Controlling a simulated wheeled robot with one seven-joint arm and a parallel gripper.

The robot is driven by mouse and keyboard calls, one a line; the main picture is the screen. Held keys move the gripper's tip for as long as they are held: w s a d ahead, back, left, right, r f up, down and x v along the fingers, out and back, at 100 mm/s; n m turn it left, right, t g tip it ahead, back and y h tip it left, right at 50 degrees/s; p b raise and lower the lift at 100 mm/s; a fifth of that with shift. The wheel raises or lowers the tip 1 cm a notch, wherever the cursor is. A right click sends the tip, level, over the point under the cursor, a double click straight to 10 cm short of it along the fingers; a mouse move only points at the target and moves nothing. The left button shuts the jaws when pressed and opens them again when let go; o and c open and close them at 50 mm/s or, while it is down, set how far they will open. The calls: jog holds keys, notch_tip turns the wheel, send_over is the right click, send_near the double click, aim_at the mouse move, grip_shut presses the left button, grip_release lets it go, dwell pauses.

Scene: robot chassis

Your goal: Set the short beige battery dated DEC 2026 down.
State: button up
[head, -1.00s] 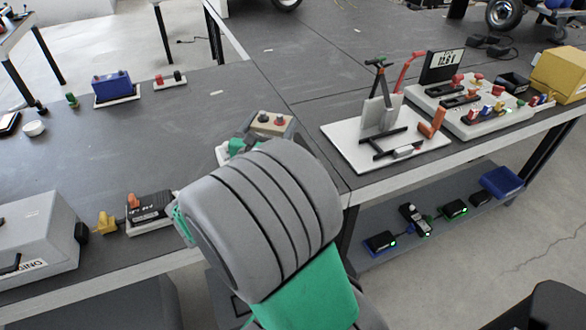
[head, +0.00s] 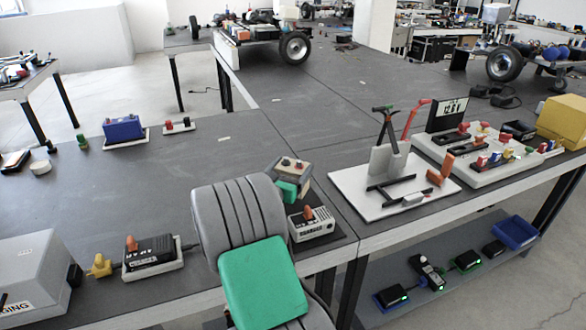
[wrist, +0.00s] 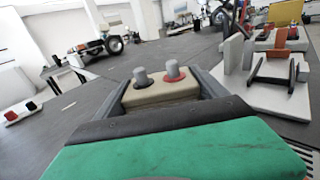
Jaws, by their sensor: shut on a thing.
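The short beige battery (head: 290,165) has two terminals on top, one with a red collar and one dark. It also shows upright in the wrist view (wrist: 158,94). My gripper (wrist: 157,92) is shut on it, with one grey finger along each side. In the head view, my gripper (head: 289,181) is partly hidden behind my grey arm link. The battery looks to be above the table, but the gap under it is hidden. I cannot read a date on it.
A white unit with an orange knob (head: 312,224) stands on a dark mat just below my gripper. A white board with a black stand (head: 384,205) is to the right. A black unit with an orange knob (head: 152,255) is left.

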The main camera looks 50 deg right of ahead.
jog(key=shift+w+d, duration=0.2)
jog(key=shift+w+d+f+b, duration=0.15)
jog(key=shift+f+b, duration=0.3)
jog(key=shift+f, duration=1.25)
jog(key=shift+f, duration=0.1)
jog(key=o, duration=1.6)
jog(key=shift+f, duration=0.3)
jog(key=o, duration=0.4)
jog(key=shift+r, duration=0.1)
